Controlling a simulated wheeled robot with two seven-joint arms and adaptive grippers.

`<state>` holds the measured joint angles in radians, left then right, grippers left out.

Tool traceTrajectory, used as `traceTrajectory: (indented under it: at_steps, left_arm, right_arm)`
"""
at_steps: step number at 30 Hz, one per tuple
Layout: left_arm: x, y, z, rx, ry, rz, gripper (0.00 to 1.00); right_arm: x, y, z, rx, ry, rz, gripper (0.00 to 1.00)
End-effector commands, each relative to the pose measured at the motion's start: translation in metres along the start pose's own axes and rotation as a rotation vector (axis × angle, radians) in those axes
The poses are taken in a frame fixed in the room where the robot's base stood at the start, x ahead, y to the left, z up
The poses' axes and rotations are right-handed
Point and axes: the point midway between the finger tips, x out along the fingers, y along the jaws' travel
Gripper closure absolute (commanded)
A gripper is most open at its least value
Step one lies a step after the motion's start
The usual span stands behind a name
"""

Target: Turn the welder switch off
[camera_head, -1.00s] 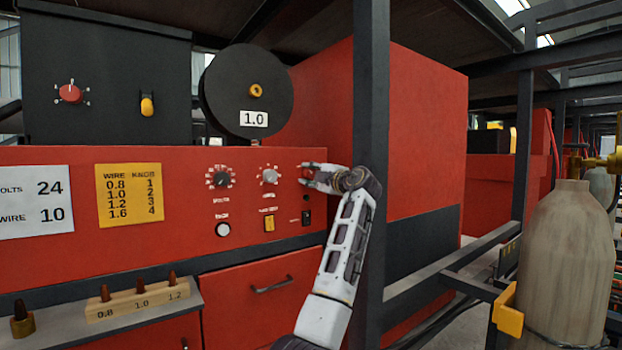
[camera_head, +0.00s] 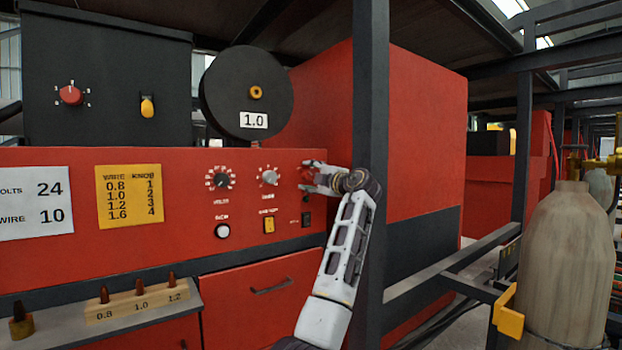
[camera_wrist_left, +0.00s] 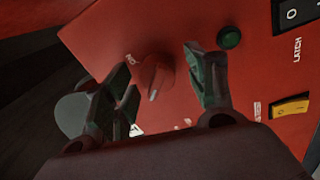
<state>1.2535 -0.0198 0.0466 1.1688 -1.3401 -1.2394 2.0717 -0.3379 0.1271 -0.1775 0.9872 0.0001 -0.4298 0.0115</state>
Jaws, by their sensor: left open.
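The welder switch looks to be a red rotary knob (camera_head: 305,174) at the right end of the red panel. In the left wrist view the red knob (camera_wrist_left: 155,70) has a pale pointer mark and shows between the two fingers. My left gripper (camera_head: 312,177) is open at the knob, with a finger to either side. I cannot tell whether the fingers touch it. My right gripper is not in view.
Two dials (camera_head: 220,180) are further left. A dark upright post (camera_head: 371,120) stands just right of my left gripper.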

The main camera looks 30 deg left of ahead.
Motion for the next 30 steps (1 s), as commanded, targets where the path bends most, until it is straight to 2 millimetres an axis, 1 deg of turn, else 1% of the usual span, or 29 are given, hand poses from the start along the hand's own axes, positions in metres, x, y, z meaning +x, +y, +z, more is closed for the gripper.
traceTrajectory:
  at_steps: [1,5,11,17,24,30]
  left_arm:
    - [0.0,0.0,0.0,0.0,0.0,0.001,0.44]
    - [-0.003,0.001,0.0,0.0,0.0,0.001,0.44]
    - [-0.018,0.0,0.0,-0.001,-0.001,0.001,0.44]
    - [-0.045,0.0,0.001,-0.001,-0.002,0.001,0.44]
    - [-0.081,0.0,0.001,-0.001,-0.003,0.0,0.44]
    - [-0.106,0.0,0.001,0.0,-0.001,0.0,0.44]
  right_arm:
    - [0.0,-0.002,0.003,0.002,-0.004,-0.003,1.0]
    - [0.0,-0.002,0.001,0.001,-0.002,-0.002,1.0]
    - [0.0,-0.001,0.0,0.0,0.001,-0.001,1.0]
    - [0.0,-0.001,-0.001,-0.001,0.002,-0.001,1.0]
    - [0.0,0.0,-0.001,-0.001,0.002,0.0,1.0]
    - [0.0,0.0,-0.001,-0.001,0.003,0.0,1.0]
